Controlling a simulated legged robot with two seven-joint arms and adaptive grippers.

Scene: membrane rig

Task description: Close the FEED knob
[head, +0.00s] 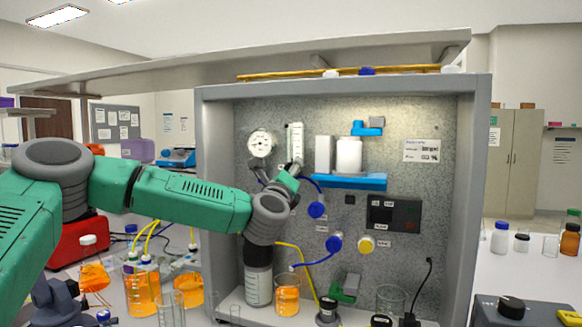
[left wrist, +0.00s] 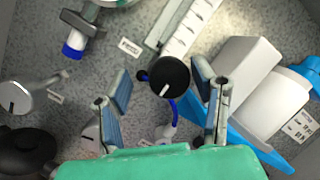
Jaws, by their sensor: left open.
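In the left wrist view a round black knob (left wrist: 168,76) with a white pointer line stands on the speckled panel. A small label (left wrist: 130,47) beside it seems to read FEED, but the print is blurred. My left gripper (left wrist: 162,98) is open, with one finger on each side of the knob and gaps between them and it. In the head view my left gripper (head: 278,172) is at the panel, below the round gauge (head: 260,144), and hides the knob. My right gripper is not in view.
A white flow tube (head: 295,143) and a blue shelf (head: 350,181) with a white canister (head: 348,155) are close to the gripper. Blue knobs (head: 316,210) and a yellow knob (head: 366,245) sit lower right. Beakers of orange liquid (head: 287,296) stand below.

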